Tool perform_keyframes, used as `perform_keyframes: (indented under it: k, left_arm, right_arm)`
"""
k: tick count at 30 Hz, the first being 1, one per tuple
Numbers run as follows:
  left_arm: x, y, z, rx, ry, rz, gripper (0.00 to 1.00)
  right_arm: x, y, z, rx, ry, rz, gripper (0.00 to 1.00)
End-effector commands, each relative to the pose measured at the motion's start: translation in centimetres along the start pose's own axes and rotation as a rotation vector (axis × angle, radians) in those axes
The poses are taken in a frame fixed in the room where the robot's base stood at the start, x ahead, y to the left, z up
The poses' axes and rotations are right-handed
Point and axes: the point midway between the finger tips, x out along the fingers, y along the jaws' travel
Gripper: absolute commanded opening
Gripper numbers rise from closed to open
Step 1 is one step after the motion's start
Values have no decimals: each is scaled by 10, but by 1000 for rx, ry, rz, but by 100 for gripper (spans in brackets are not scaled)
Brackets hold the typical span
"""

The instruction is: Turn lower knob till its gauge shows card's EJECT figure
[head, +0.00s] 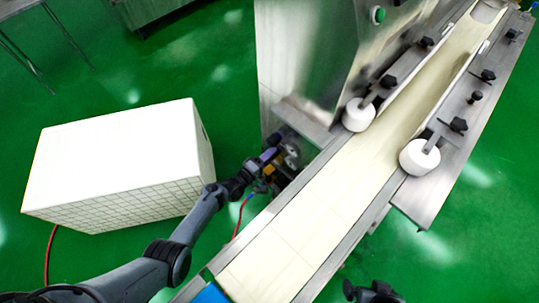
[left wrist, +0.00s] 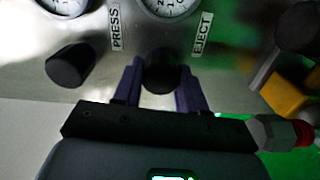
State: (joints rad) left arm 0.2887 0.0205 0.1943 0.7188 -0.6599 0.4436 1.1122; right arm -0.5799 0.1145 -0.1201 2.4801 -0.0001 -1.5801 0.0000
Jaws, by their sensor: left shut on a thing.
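In the left wrist view, a black round knob (left wrist: 163,72) sits on a metal panel between the purple fingers of my left gripper (left wrist: 163,88), which is shut on it. Above this knob is a white gauge (left wrist: 168,6), cut off by the top edge; its needle and full reading cannot be made out. An EJECT label (left wrist: 203,33) is just right of that gauge. In the head view my left gripper (head: 268,156) is at the machine's side. My right gripper (head: 372,292) is partly in view at the bottom; its jaws are unclear. No card is seen.
A second black knob (left wrist: 70,65) and gauge (left wrist: 66,5) with a PRESS label (left wrist: 115,27) are to the left. A yellow part (left wrist: 284,95) and red fitting (left wrist: 303,134) are to the right. A white box (head: 120,160) stands left of the conveyor (head: 320,205).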

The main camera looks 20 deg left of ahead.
Motion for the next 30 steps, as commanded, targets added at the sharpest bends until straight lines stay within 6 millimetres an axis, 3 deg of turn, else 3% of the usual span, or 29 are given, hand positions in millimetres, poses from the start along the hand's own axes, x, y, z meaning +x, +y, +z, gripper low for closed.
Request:
perform_keyframes:
  k: [17, 18, 21, 30]
  left_arm:
    - [0, 1, -1, -29, 1, 2, 11]
    - [0, 1, -1, -29, 1, 1, 47]
    - [0, 0, -1, -29, 1, 1, 63]
    - [-1, 0, 0, -29, 0, 0, 65]
  right_arm:
    - [0, 1, 0, -6, -1, 5, 100]
    - [0, 2, 0, -7, -1, 6, 100]
    - [0, 2, 0, -9, -2, 7, 100]
    - [-1, 2, 0, -9, -2, 7, 100]
